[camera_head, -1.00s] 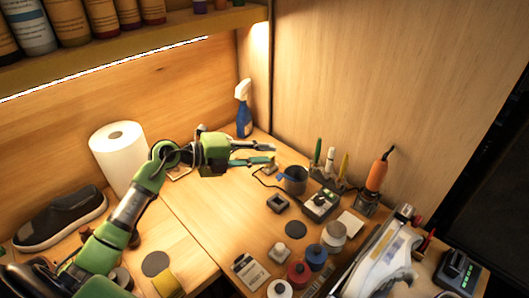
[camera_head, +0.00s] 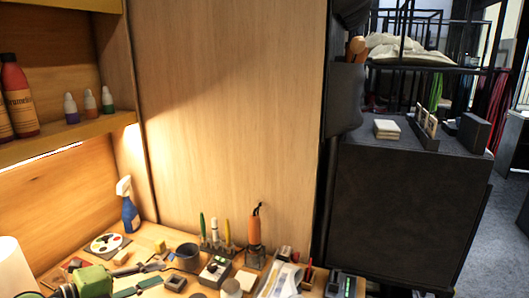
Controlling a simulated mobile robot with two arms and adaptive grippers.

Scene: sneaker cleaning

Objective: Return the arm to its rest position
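My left gripper (camera_head: 160,274) shows at the lower left, over the wooden workbench. Its green body (camera_head: 95,281) is at the bottom edge, and its two fingers point right. The fingers are apart with nothing visible between them. They are left of a small grey block (camera_head: 175,283) and near a dark grey cup (camera_head: 187,257). The rest of the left arm is cut off by the bottom of the picture. My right gripper is not in view.
A blue spray bottle (camera_head: 129,211) stands at the bench's back corner. An orange-handled tool (camera_head: 255,229) and upright tools (camera_head: 214,232) stand along the wooden wall (camera_head: 235,100). A bottle shelf (camera_head: 70,135) overhangs at left. A black cabinet (camera_head: 405,205) stands at right.

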